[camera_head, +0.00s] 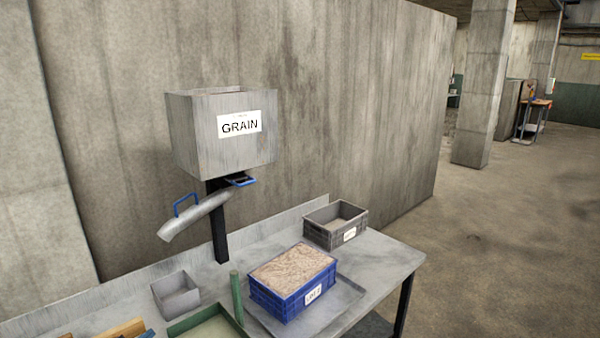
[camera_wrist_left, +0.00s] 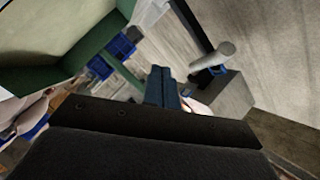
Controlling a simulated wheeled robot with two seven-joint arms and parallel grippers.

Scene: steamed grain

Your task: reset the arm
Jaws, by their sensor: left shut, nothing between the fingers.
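My left gripper (camera_wrist_left: 165,75) shows in the left wrist view, with its two dark fingers together and nothing visible between them. It points into open space, apart from the things beyond it. I cannot make out either gripper in the head view. My right gripper is not in view.
A grey hopper labelled GRAIN (camera_head: 220,132) stands above the metal table (camera_head: 378,262), with a sloping chute (camera_head: 193,217) below. A blue crate (camera_head: 290,300) of grain-like material sits on a tray (camera_head: 345,300). A grey crate (camera_head: 330,237) stands behind. Open floor lies right.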

